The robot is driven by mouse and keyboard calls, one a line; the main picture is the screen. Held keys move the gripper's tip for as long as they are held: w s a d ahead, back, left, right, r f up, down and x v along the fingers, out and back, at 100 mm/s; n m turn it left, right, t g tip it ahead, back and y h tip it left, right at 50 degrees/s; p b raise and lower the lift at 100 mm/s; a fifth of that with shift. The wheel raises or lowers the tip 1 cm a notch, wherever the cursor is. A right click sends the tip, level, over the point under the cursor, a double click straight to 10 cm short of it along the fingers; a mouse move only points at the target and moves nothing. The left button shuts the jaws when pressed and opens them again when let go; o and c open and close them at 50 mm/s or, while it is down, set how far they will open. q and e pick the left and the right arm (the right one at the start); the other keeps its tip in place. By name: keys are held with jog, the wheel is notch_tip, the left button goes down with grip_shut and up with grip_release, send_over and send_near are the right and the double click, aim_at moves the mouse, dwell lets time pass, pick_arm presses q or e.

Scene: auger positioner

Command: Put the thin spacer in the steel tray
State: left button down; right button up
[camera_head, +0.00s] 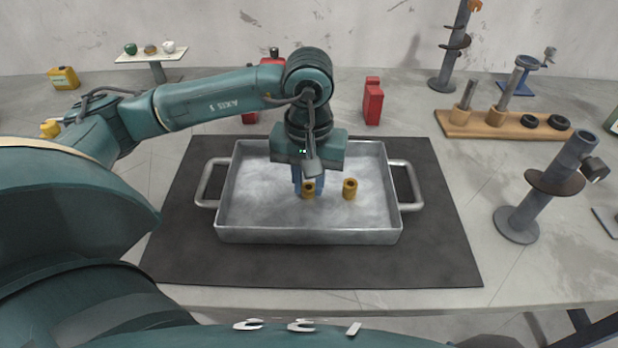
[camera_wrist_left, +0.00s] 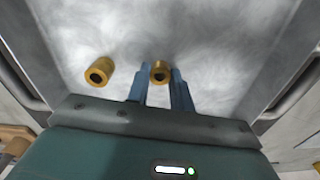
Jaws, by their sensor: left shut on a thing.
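The steel tray (camera_head: 308,236) sits on a dark mat. It is silver, with a loop handle at each end. My left gripper (camera_head: 308,188) points down into the tray, its blue fingers shut on a short golden hollow cylinder, a spacer (camera_head: 309,193). In the left wrist view, this spacer (camera_wrist_left: 160,73) sits between the fingertips of the gripper (camera_wrist_left: 162,78). It is low in the tray; I cannot tell whether it touches the floor. A second golden spacer (camera_head: 350,188) stands free to its right. It also shows in the left wrist view (camera_wrist_left: 98,71). My right gripper is not in view.
The dark mat (camera_head: 440,250) is bare around the tray. A wooden rack (camera_head: 455,122) with posts, golden spacers and black rings stands at back right. A grey post with a brown disc (camera_head: 545,185) stands at right. A red block (camera_head: 373,103) stands behind the tray.

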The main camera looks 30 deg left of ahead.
aim_at(309, 186)
pick_arm(q)
jog(key=shift+f, duration=0.15)
jog(key=c, duration=1.2)
grip_release()
jog(key=shift+c, duration=0.2)
notch_tip(309, 186, up, 12)
jog(key=shift+r+p, duration=0.2)
jog(key=shift+p, duration=0.1)
